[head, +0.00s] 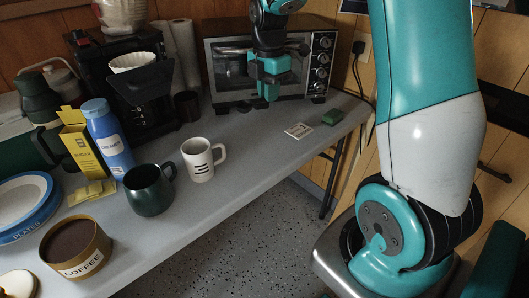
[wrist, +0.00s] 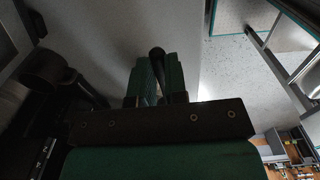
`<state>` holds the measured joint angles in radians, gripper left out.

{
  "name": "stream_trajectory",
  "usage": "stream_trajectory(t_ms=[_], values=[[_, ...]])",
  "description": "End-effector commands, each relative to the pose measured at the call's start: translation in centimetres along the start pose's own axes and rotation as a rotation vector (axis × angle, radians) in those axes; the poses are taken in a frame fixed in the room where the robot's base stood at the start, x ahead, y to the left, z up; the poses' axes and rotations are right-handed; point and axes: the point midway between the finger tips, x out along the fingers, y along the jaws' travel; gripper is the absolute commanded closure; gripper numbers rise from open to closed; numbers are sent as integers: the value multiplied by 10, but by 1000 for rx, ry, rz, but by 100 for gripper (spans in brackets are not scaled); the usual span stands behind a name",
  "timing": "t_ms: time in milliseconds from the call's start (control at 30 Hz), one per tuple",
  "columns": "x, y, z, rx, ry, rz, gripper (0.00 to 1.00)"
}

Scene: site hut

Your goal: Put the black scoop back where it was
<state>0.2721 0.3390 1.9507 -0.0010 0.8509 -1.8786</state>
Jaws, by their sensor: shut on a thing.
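My gripper (head: 268,95) hangs in front of the toaster oven, above the back of the counter, with its fingers pointing down. In the wrist view, its fingers (wrist: 157,80) are shut on a slim black piece with a rounded end (wrist: 157,52), which looks like part of the black scoop. The rest of the scoop cannot be made out in the head view. An open tin labelled COFFEE (head: 76,248) stands at the front left of the counter, well away from my gripper.
The toaster oven (head: 228,72) stands behind my gripper. A white mug (head: 199,160), a dark green mug (head: 149,190), a blue creamer bottle (head: 108,139) and a coffee maker (head: 143,95) stand left. A small white card (head: 298,130) and green block (head: 332,117) lie right. The counter's middle is clear.

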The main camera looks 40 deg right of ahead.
Motion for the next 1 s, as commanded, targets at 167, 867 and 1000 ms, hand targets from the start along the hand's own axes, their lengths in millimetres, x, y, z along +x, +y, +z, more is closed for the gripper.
stream_trajectory(t_ms=[167, 867, 1000], values=[[56, -1, -1, 1, 2, -7, 100], [158, -1, 0, 2, 0, -2, 100], [160, 0, 0, 2, -1, 1, 100]])
